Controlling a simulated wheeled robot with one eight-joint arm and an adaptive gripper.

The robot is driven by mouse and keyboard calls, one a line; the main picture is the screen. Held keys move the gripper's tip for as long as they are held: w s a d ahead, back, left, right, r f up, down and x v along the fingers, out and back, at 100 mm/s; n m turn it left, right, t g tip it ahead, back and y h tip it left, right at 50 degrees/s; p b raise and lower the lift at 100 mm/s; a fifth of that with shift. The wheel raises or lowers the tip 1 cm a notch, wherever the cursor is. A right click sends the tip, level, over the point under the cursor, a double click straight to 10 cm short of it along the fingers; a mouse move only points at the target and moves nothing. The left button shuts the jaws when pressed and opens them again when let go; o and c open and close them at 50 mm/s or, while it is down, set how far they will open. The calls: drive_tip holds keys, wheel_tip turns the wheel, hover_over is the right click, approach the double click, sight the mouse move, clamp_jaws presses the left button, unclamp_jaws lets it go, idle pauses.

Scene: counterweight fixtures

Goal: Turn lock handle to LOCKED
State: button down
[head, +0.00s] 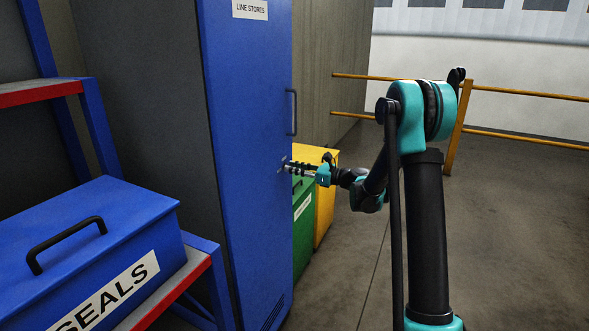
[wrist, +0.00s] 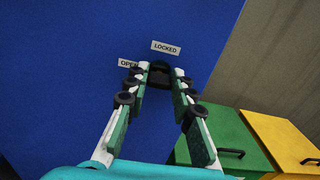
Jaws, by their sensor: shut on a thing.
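The tall blue cabinet (head: 245,130) labelled LINE STORES has a vertical door pull and, below it, the lock handle. In the wrist view the black lock handle (wrist: 160,68) sits between the tips of my gripper (wrist: 159,80), which is shut on it. A LOCKED label (wrist: 166,47) is just above the handle, and an OPEN label (wrist: 128,63) is to its upper left, partly covered by a finger. The handle's exact angle is hard to tell. In the head view my gripper (head: 298,168) reaches the cabinet front from the right and hides the handle.
A green bin (head: 303,228) and a yellow bin (head: 325,205) stand right beside the cabinet, beneath my wrist. A blue SEALS box (head: 90,240) rests on a shelf at the left. A wooden rail (head: 520,93) runs behind. Floor at the right is clear.

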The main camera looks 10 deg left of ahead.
drive_tip(key=shift+s+f+n, duration=0.1)
drive_tip(key=shift+n, duration=4.25)
drive_tip(key=shift+s+f+n, duration=0.1)
drive_tip(key=shift+n, duration=4.25)
drive_tip(key=c, duration=1.3)
unclamp_jaws()
drive_tip(key=v, duration=1.2)
